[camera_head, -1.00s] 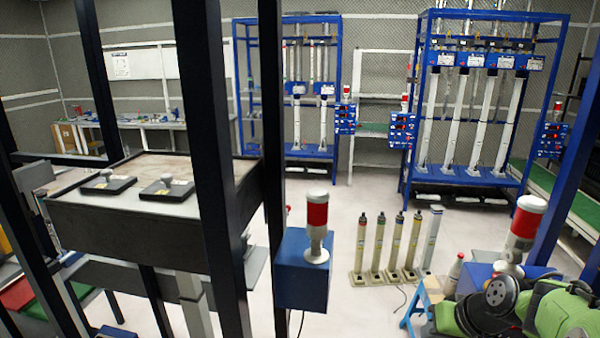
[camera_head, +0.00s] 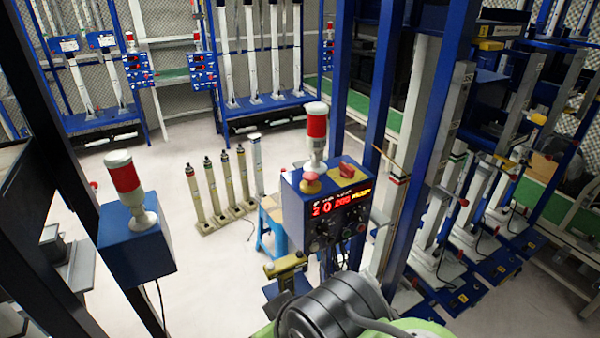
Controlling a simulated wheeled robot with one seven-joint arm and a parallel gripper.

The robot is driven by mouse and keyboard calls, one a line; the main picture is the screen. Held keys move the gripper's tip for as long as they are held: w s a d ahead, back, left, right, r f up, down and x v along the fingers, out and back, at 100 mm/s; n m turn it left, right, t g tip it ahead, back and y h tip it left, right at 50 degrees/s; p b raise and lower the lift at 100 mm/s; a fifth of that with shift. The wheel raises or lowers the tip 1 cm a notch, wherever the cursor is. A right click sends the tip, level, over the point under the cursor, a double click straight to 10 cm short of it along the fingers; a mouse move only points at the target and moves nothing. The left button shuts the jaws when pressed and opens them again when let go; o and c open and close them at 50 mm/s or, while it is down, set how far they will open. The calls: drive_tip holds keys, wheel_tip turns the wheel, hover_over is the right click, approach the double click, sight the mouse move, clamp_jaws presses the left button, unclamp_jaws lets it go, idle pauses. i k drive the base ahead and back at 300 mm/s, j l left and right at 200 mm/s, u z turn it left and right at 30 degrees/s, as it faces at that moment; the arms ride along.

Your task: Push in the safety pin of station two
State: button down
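A row of stations stands at the right, with blue uprights, pale columns and blue-and-white feet (camera_head: 430,260). I cannot tell which one is station two. Small red knobs (camera_head: 463,202) show on the columns, but I cannot make out a safety pin for certain. A blue control box (camera_head: 325,205) with a red lit display, a red-and-white lamp, a red button on a yellow base and a red switch stands in front of the nearest blue upright. My green and dark grey arm shows at the bottom edge, below this box. My gripper is not in view.
Another blue box (camera_head: 135,250) with a red-and-white lamp stands at the left beside a black post. Several slim upright tubes (camera_head: 222,190) stand on the floor mid-view. A blue stool (camera_head: 270,230) is behind the control box. The pale floor (camera_head: 215,290) between the boxes is clear.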

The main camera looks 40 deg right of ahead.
sight(512, 178)
drive_tip(key=k+z, duration=0.15)
drive_tip(key=z, duration=1.15)
